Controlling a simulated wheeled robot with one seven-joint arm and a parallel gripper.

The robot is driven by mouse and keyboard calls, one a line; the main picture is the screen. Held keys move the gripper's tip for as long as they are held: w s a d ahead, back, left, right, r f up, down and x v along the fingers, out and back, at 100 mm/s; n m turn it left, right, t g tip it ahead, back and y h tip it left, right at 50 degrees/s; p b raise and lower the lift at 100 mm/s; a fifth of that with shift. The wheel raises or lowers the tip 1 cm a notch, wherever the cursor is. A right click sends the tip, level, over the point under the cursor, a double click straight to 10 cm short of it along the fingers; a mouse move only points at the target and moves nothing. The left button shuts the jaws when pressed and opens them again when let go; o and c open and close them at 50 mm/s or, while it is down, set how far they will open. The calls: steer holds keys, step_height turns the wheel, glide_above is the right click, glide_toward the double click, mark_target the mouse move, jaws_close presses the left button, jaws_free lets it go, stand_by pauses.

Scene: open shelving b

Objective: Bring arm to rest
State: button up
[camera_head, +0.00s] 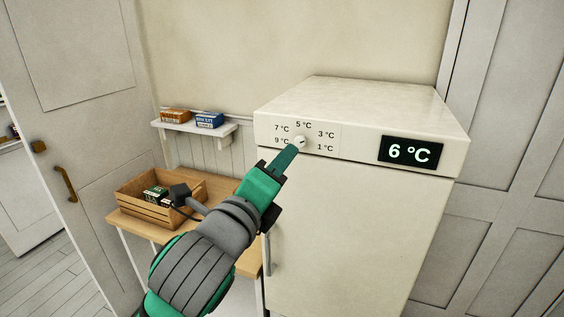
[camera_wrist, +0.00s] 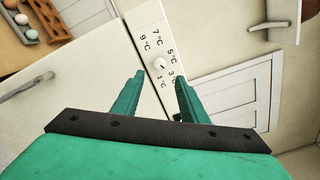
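My gripper (camera_head: 291,152) is raised in front of the fridge (camera_head: 340,220), with its fingertips close to the round white temperature knob (camera_head: 299,142). In the wrist view, the two green fingers of my gripper (camera_wrist: 160,78) are apart with nothing between them. The knob (camera_wrist: 160,64) shows just beyond the fingertips, among the printed temperature marks. I cannot tell whether a finger touches it. The fridge display (camera_head: 411,151) reads 6 °C. My arm reaches up from the bottom of the head view.
A wooden crate (camera_head: 150,208) holding dark boxes stands on a small table left of the fridge. A wall shelf (camera_head: 190,127) carries an orange box (camera_head: 175,115) and a blue box (camera_head: 209,120). An egg tray (camera_wrist: 47,20) shows in the wrist view.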

steer(key=s+d+f+n+t+y, duration=0.1)
steer(key=s+f+n+y, duration=0.25)
steer(key=f+n, duration=1.05)
steer(key=s+d+f+n+t+y, duration=0.1)
steer(key=s+d+f+n+y, duration=0.2)
steer(key=f+n, duration=1.1)
steer(key=s+f+g, duration=0.2)
steer(key=s+f, duration=1.2)
steer(key=f, duration=0.2)
steer(key=s+f+g, duration=0.1)
steer(key=s+f, duration=0.1)
steer(key=s, duration=0.6)
steer(key=s+f, duration=0.2)
steer(key=s, duration=0.7)
steer(key=shift+s+a+g+h, duration=0.25)
steer(key=shift+a+g+h, duration=0.05)
steer(key=shift+g+h, duration=0.15)
